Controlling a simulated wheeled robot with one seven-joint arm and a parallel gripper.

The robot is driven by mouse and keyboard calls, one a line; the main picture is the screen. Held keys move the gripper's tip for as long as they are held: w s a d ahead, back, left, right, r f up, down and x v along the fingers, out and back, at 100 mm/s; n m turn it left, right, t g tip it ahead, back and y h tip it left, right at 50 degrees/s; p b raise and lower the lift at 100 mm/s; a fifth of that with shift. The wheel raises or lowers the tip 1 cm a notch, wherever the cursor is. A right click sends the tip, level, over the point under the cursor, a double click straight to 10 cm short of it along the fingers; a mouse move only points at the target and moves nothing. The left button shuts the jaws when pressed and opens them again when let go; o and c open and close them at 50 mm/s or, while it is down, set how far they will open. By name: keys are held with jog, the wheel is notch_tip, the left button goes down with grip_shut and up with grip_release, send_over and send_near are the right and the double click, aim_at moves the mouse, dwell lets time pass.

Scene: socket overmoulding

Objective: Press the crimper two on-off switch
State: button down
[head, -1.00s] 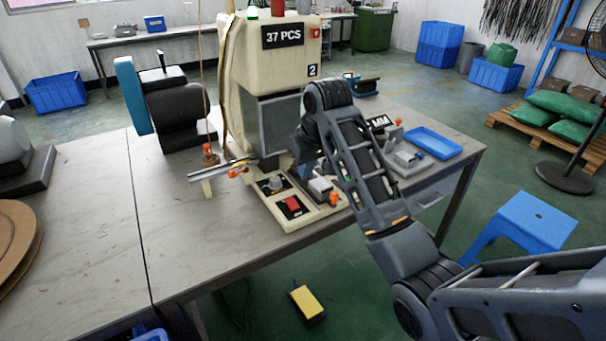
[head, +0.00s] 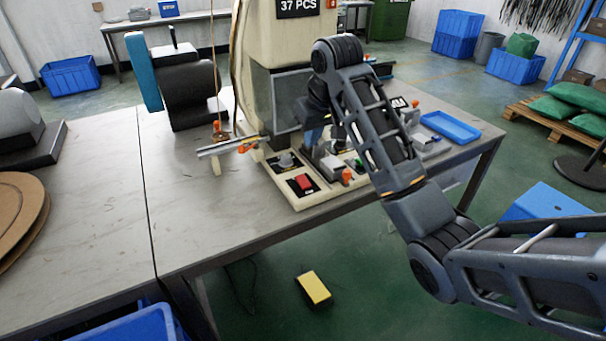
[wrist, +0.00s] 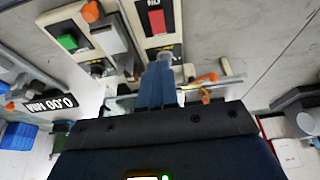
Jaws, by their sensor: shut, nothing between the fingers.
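The cream crimper (head: 285,45) stands on the grey table, with a cream control base at its foot. A red rocker switch (head: 304,182) on a black plate sits at the front left of that base. In the wrist view the red switch (wrist: 157,20) shows at the top, with a white ON label. My gripper's blue fingers (wrist: 158,70) are shut and empty. They point toward the base, below the red switch in the picture and over a grey knob (wrist: 165,56); contact cannot be told. In the head view my arm largely hides the gripper.
An orange-knobbed block (head: 346,175) and a green button (wrist: 68,41) are beside the switch. A rail with orange clips (head: 228,147) juts left from the crimper. A blue tray (head: 450,127) lies at the table's right.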

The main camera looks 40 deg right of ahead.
aim_at(305, 183)
jog(key=x, duration=1.4)
jog(key=shift+s+a+f, duration=0.1)
jog(key=shift+s+f, duration=0.05)
jog(key=shift+s, duration=0.2)
jog(key=shift+p, duration=0.35)
jog(key=shift+w+g, duration=0.1)
jog(key=shift+g, duration=0.2)
jog(key=shift+f, duration=0.3)
jog(key=shift+s+p, duration=0.2)
jog(key=shift+p, duration=0.15)
jog(key=shift+s+a+f+p, duration=0.2)
jog(key=shift+s+f+p, duration=0.05)
jog(key=shift+s+p, duration=0.5)
